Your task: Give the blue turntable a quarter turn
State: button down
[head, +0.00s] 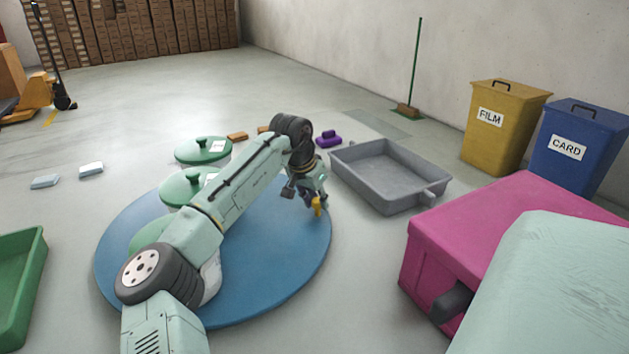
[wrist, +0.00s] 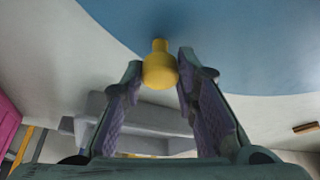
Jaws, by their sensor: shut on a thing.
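The blue turntable (head: 285,255) is a large flat disc on the floor, partly hidden by my arm. A yellow knob (head: 317,204) stands near its right edge. My gripper (head: 315,199) is at that edge with its fingers around the knob. In the wrist view the round yellow knob (wrist: 160,71) sits between the fingertips of my gripper (wrist: 160,78), with the blue turntable (wrist: 230,40) behind it. My gripper is shut on the knob.
Green lidded things (head: 203,150) stand by the turntable's far side. A grey tray (head: 390,172) lies right of it, a purple thing (head: 329,138) beyond. A pink box (head: 500,225) is at the right, a green tray (head: 18,290) at the left. Open floor lies behind.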

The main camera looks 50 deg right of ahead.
jog(key=w+d+n+p, duration=0.1)
jog(key=p, duration=0.1)
jog(key=w+d+p, duration=0.1)
jog(key=w+p, duration=0.1)
jog(key=w+d+n+t+p, duration=0.1)
jog(key=w+p, duration=0.1)
jog(key=shift+d+r+n, duration=0.15)
jog(key=shift+d+n, duration=0.1)
jog(key=shift+n, duration=0.05)
jog(key=shift+w+d+n+p, duration=0.3)
jog(key=shift+w+p, duration=0.25)
jog(key=shift+w, duration=0.15)
jog(key=shift+w+d+n+p, duration=0.25)
jog(key=shift+w+n+p, duration=0.05)
jog(key=shift+w+p, duration=0.3)
jog(key=c, duration=1.3)
grip_release()
jog(key=v, duration=1.1)
jog(key=shift+s+r, duration=0.25)
jog(key=shift+r, duration=0.15)
